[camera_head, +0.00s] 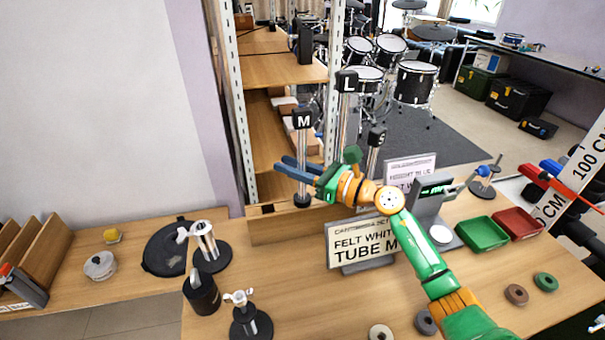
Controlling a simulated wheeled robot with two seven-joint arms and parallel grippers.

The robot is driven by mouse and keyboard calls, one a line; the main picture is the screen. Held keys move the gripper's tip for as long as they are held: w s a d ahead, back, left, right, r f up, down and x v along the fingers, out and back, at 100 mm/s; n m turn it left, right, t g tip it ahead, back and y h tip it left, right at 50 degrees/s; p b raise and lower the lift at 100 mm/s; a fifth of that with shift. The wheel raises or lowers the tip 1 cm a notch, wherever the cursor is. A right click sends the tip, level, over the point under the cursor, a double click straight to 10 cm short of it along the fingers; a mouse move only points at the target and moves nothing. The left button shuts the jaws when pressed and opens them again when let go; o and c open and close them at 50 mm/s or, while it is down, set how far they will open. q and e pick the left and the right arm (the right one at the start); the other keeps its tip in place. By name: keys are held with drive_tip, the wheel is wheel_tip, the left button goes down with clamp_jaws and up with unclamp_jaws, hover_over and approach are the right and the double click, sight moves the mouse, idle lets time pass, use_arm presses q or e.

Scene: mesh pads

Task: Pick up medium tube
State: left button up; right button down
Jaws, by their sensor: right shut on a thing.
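The medium tube (303,143) is a clear upright tube with a black cap marked M and a dark round base (302,201). It stands at the centre of the head view, in front of the shelf. My right gripper (291,168) reaches in from the right, its blue-grey fingers closed on the tube's lower half. The fingers hide part of the tube. I cannot tell whether its base touches the wooden surface. The tube marked L (345,110) and the tube marked S (375,150) stand to its right. My left gripper is not in view.
A felt sign (362,245) stands below my right forearm. A grey scale (430,205), green tray (481,233) and red tray (518,223) are at right. Metal stands (205,245) with black bases are left of centre. A shelf upright (236,90) rises behind.

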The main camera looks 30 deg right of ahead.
sight(312, 125)
idle(0.5)
wheel_tip(312, 125, up, 12)
drive_tip(key=r+p, duration=0.1)
drive_tip(key=p, duration=0.1)
drive_tip(key=s+d+b, duration=0.1)
drive_tip(key=s+b, duration=0.1)
drive_tip(key=s+d+f+b, duration=0.1)
drive_tip(key=s+d+b, duration=0.1)
drive_tip(key=s+d+f+b, duration=0.1)
drive_tip(key=s+b, duration=0.1)
drive_tip(key=s, duration=0.1)
drive_tip(key=shift+d+f, duration=0.1)
drive_tip(key=shift+d, duration=0.05)
drive_tip(key=r+b+v, duration=0.1)
drive_tip(key=b+v, duration=0.3)
drive_tip(key=v, duration=0.5)
drive_tip(key=shift+s+d, duration=0.2)
drive_tip(key=shift+s, duration=0.15)
drive_tip(key=shift+r, duration=0.1)
drive_tip(key=shift+b, duration=0.4)
